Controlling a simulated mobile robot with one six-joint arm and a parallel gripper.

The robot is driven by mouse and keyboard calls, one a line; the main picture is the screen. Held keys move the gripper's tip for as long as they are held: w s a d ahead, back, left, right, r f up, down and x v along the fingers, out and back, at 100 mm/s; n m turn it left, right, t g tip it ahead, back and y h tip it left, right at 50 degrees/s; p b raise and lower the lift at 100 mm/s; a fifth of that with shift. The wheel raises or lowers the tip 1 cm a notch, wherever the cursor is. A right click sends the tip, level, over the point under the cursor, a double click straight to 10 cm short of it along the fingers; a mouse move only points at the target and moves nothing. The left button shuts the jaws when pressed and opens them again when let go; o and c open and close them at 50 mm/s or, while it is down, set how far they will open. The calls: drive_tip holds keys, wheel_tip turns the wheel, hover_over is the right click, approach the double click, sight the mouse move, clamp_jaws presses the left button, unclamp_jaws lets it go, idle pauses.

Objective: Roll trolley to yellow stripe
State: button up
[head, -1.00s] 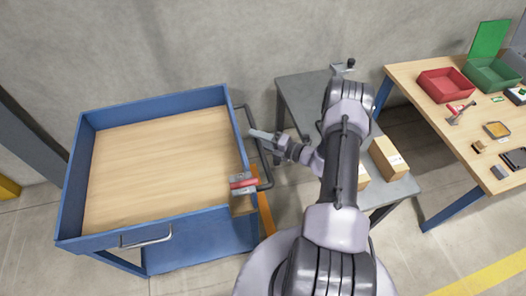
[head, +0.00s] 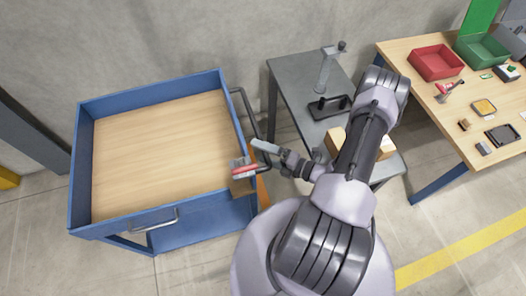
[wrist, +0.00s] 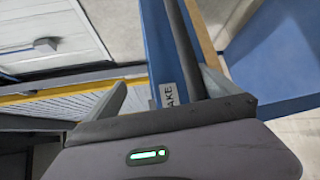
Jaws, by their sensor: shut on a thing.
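The trolley (head: 74,190) is blue with a wooden top inside raised walls, at the left of the head view. Its dark push handle (head: 240,93) is on its right side. My gripper (head: 258,146) is at this handle. A red and grey piece (head: 243,169) sits at the trolley's right side. The yellow stripe (head: 462,249) lies on the floor at the lower right.
A grey table (head: 290,66) with a stand and boxes is right of the trolley, partly hidden by my arm. A wooden workbench (head: 440,125) with red and green bins is farther right. A wall is behind. Floor is open at the lower right.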

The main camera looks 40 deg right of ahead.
drive_tip(key=shift+s+a+r, duration=0.1)
drive_tip(key=shift+a+r, duration=0.15)
drive_tip(key=shift+r, duration=0.1)
drive_tip(key=shift+d, duration=0.2)
drive_tip(key=v, duration=0.9)
drive_tip(key=shift+d+p, duration=0.3)
drive_tip(key=shift+d, duration=0.15)
drive_tip(key=s, duration=0.1)
drive_tip(key=s+r, duration=0.1)
drive_tip(key=s, duration=0.1)
drive_tip(key=shift+s, duration=0.25)
drive_tip(key=c, duration=0.6)
drive_tip(key=f+v, duration=0.1)
drive_tip(key=v, duration=0.6)
drive_tip(key=shift+s+d+b, duration=0.3)
drive_tip(key=shift+d+b, duration=0.1)
drive_tip(key=shift+b, duration=0.05)
drive_tip(key=shift+r, duration=0.1)
